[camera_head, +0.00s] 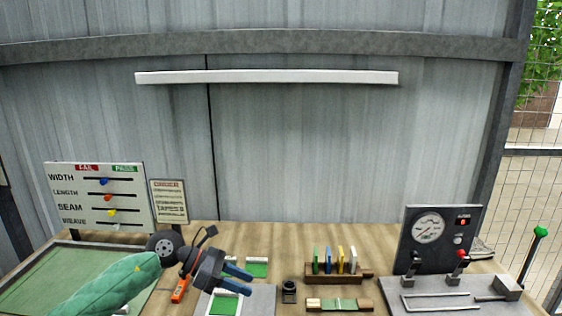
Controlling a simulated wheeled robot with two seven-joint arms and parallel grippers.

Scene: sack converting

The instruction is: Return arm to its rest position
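My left arm comes in from the lower left in a green padded sleeve (108,287). My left gripper (247,281) is dark with two blue fingers, and a gap shows between them. Nothing shows between the fingers. It is over the bench, in front of a green-and-white piece (257,268) and above a pale plate (262,300). Whether it touches anything below cannot be told. My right gripper is not in view.
A slider board (100,196) and a green-surfaced tray (28,291) are at left. A card rack (338,278), black cup (289,291) and gauge panel (432,247) stand to the right.

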